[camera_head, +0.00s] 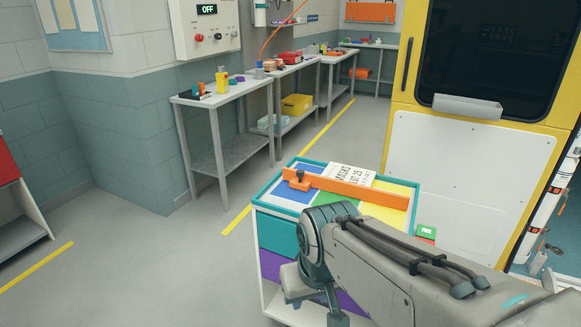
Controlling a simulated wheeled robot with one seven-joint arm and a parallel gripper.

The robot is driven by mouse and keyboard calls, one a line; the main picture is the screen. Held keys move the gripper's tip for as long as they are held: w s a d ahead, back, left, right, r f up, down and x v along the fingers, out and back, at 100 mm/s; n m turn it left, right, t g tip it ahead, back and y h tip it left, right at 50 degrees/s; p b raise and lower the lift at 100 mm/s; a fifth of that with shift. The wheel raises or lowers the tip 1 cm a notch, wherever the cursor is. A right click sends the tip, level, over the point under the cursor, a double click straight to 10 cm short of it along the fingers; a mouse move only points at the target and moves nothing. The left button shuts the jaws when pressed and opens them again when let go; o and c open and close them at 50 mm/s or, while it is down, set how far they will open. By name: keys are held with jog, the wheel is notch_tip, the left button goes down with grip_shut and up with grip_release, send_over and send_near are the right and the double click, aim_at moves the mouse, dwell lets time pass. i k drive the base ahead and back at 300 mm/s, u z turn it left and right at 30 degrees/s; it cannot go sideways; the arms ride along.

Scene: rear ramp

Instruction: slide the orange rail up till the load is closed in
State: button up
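The orange rail (355,188) runs across the top of a teal-rimmed cart (262,204), slanting down to the right. A dark knob (299,180) stands near its left end. A white item with black print, partly readable as "MASKS" (352,172), lies just behind the rail, and the rail hides its near edge. I cannot tell whether the rail touches it. My arm (370,262) reaches in from the lower right and bends downward at the cart's near side, covering part of the cart. My gripper's fingers do not show.
The cart top has blue, green, white and yellow areas. A small green and red item (426,233) is at its right. A yellow vehicle body with a white panel (470,180) stands close on the right. Grey benches (235,100) line the wall.

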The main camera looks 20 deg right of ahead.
aim_at(299, 179)
jog(key=z, duration=0.6)
jog(key=i, duration=0.95)
jog(key=z, duration=0.1)
